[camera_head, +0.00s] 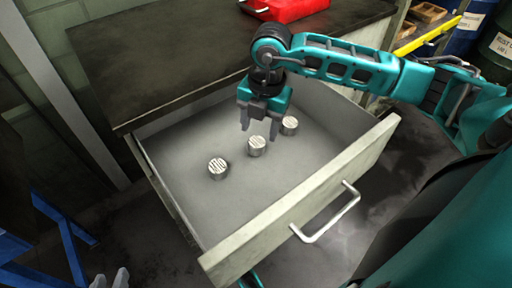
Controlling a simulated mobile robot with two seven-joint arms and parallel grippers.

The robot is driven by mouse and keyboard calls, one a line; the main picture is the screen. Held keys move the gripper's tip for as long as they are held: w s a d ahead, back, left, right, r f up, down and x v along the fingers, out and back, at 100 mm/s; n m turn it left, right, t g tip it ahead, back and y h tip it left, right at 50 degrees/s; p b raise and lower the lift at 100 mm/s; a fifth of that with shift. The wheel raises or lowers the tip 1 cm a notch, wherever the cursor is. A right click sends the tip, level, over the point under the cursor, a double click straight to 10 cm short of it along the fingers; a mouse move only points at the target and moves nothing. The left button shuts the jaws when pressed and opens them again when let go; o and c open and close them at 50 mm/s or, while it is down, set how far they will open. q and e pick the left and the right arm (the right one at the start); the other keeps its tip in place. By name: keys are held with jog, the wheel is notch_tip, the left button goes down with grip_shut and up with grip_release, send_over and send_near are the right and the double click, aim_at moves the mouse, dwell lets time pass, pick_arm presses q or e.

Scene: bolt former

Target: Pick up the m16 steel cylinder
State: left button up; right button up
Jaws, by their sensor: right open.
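Three short steel cylinders stand upright in an open drawer (190,205): a left one (218,169), a middle one (257,146) and a right one (289,126). Their tops have markings too small to read, so I cannot tell which is the m16 cylinder. My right gripper (259,127) points down over the middle cylinder, fingers apart and nothing held. The right cylinder is just beside it on the right. Only the fingertips of my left gripper (110,279) show at the bottom left edge, outside the drawer; its opening is unclear.
The drawer's front panel with a metal handle (327,215) faces me, and its walls surround the cylinders. A dark worktop (170,60) overhangs the drawer's back. A red box (290,9) sits on it. A blue frame (50,230) stands at left. The drawer's front area is clear.

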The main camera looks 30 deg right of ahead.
aim_at(256, 142)
jog(key=f, duration=0.2)
jog(key=f+b, duration=0.1)
jog(key=f, duration=0.1)
jog(key=w+f, duration=0.1)
jog(key=f, duration=0.1)
jog(key=shift+a+f+b, duration=0.1)
jog(key=shift+b, duration=0.3)
jog(key=shift+c, duration=0.9)
jog(key=c, duration=0.8)
